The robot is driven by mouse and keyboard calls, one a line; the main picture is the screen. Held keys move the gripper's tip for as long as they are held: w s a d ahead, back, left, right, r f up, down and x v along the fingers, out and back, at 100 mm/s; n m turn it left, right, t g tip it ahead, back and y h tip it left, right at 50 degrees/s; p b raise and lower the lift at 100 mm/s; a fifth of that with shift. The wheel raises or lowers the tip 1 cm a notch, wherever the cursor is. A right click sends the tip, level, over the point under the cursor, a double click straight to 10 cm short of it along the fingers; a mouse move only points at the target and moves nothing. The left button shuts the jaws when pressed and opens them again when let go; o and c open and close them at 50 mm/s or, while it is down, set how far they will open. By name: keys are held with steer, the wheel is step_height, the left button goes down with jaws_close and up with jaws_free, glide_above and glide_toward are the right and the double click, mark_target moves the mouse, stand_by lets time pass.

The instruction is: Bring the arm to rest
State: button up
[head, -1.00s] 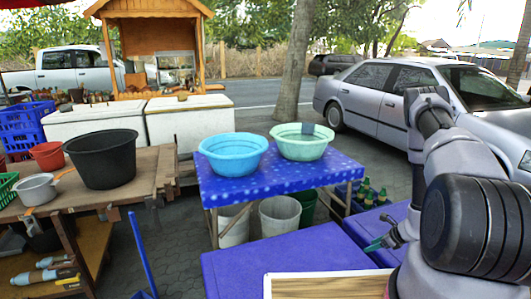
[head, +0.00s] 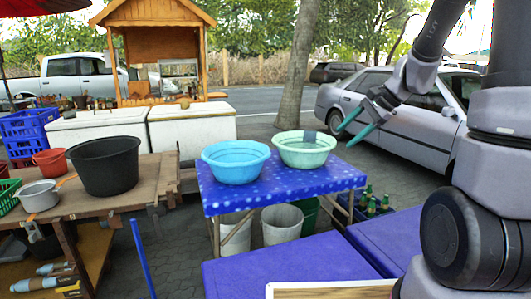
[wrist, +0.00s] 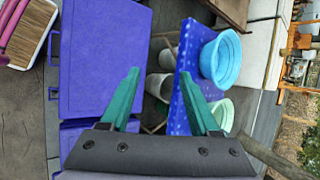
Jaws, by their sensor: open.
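My gripper (head: 357,130) is raised in the air at the right of the head view, in front of the parked silver car and above the right end of the blue table. Its two teal fingers are spread apart with nothing between them. In the wrist view the open fingers (wrist: 163,103) point over the purple box lids and the blue table. My arm comes in from the right side of the head view, bent upward, and its upper part leaves the top of the picture.
A blue spotted table (head: 280,190) holds a blue basin (head: 236,163) and a green basin (head: 303,151). Purple box lids (head: 290,263) lie in front. A wooden table (head: 130,195) with a black tub (head: 105,166) stands left. The silver car (head: 420,135) is behind my gripper.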

steer(key=s+r+n+t+h, duration=0.1)
steer(key=s+r+n, duration=0.3)
steer(key=s, duration=0.6)
steer(key=s+r+n+t+h, duration=0.2)
steer(key=s+r+n+h, duration=0.1)
steer(key=s+r, duration=0.5)
steer(key=shift+s+d+r+n+h, duration=0.2)
steer(key=shift+s+r+n+h, duration=0.3)
steer(key=shift+s, duration=0.4)
steer(key=shift+f, duration=0.15)
